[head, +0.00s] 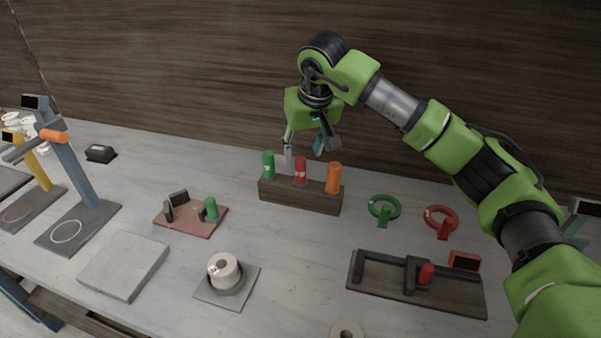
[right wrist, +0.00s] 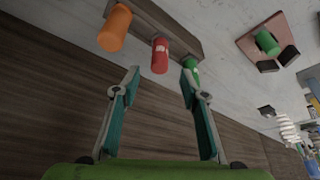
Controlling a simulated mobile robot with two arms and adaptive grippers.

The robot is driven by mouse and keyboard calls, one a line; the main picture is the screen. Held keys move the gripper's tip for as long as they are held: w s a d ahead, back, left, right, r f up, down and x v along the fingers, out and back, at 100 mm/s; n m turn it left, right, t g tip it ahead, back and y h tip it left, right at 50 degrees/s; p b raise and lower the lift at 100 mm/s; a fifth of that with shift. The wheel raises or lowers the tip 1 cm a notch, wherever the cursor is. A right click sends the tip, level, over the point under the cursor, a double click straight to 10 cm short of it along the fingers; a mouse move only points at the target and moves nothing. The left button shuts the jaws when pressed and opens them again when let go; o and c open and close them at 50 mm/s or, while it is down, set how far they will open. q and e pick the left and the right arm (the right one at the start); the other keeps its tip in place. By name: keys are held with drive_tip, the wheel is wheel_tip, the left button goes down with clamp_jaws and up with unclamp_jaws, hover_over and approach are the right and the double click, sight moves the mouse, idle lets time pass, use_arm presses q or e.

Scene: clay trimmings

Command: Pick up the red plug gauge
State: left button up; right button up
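The red plug gauge (head: 300,170) stands upright in the middle of a dark wooden block (head: 310,201), between a green plug (head: 268,164) and an orange plug (head: 334,178). It also shows in the right wrist view (right wrist: 160,56) with a pale label band. My right gripper (head: 305,154) is open and empty, just above and behind the red plug gauge. In the right wrist view its fingertips (right wrist: 160,74) are spread, with the red plug gauge ahead of the gap. No contact shows. My left gripper is in neither view.
Green (head: 391,208) and red (head: 438,212) ring gauges lie right of the block. A dark fixture (head: 400,293) with a red cylinder stands in front of them. A reddish plate (head: 215,229) with a green cylinder lies at left. Bare tabletop lies in front of the block.

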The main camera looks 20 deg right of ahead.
sight(302, 161)
drive_tip(key=x, duration=0.3)
drive_tip(key=shift+w+f+p, duration=0.15)
drive_tip(key=shift+f+p, duration=0.1)
drive_tip(key=shift+p, duration=0.05)
drive_tip(key=p+x, duration=0.1)
drive_tip(key=x, duration=0.2)
drive_tip(key=shift+f, duration=0.25)
drive_tip(key=shift+w+f, duration=0.15)
drive_tip(key=shift+f, duration=0.2)
drive_tip(key=shift+w+f, duration=0.1)
drive_tip(key=shift+f, duration=0.1)
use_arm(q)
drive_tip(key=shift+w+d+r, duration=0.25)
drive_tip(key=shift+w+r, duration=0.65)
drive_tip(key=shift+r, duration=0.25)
use_arm(e)
drive_tip(key=shift+r, duration=0.1)
clamp_jaws()
